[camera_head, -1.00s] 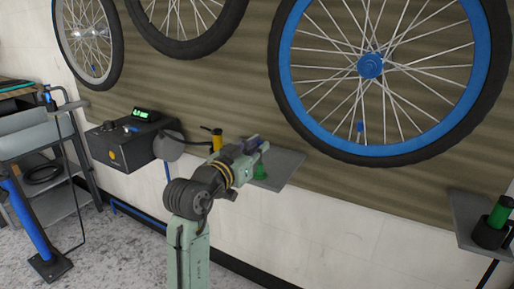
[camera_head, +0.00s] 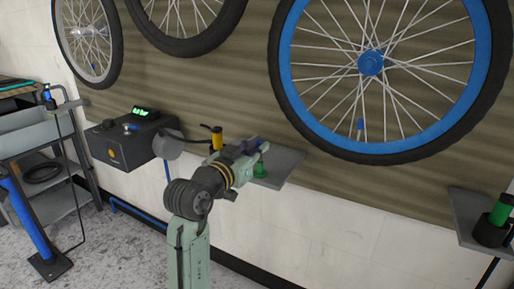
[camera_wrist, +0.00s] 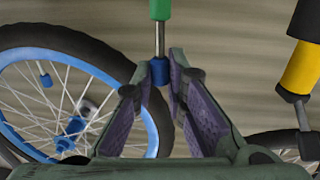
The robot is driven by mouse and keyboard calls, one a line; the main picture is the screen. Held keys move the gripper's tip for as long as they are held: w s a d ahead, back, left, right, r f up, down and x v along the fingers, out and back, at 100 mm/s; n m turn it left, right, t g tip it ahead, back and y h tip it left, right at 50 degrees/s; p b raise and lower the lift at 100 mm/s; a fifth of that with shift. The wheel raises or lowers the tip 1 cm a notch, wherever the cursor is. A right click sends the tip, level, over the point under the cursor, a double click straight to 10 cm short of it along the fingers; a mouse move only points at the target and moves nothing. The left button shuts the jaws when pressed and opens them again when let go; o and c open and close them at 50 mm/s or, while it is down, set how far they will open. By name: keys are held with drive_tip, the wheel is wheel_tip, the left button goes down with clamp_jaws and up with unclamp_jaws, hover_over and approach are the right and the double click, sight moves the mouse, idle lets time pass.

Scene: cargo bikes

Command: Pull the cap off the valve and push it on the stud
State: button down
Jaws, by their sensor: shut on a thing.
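My gripper (camera_head: 256,148) is at the small shelf below the blue-rimmed wheel. In the wrist view, its two fingertips (camera_wrist: 161,76) are closed around a small blue cap (camera_wrist: 160,71). The cap sits at the end of a thin metal stud (camera_wrist: 160,38) that rises from a green holder (camera_wrist: 160,9). The green holder (camera_head: 261,172) stands on the shelf in the head view, partly hidden by my gripper. Another small blue piece (camera_head: 360,126) shows at the wheel's inner rim, on its valve; it also shows in the wrist view (camera_wrist: 45,80).
A yellow-handled tool (camera_head: 217,138) stands close to the left of my gripper; it is at the right in the wrist view (camera_wrist: 300,68). The shelf (camera_head: 286,166) is otherwise bare. A dark box (camera_head: 132,142) with a green display is further left. A green cylinder (camera_head: 501,212) stands on a right shelf.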

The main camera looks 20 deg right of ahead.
drive_tip(key=shift+f+b, duration=0.3)
drive_tip(key=shift+f, duration=0.2)
idle(0.7)
idle(0.3)
drive_tip(key=c, duration=1.5)
unclamp_jaws()
drive_tip(key=shift+c, duration=0.2)
drive_tip(key=shift+o, duration=0.3)
drive_tip(key=shift+o, duration=1.4)
drive_tip(key=v, duration=1)
drive_tip(key=shift+b, duration=0.3)
drive_tip(key=shift+a, duration=0.1)
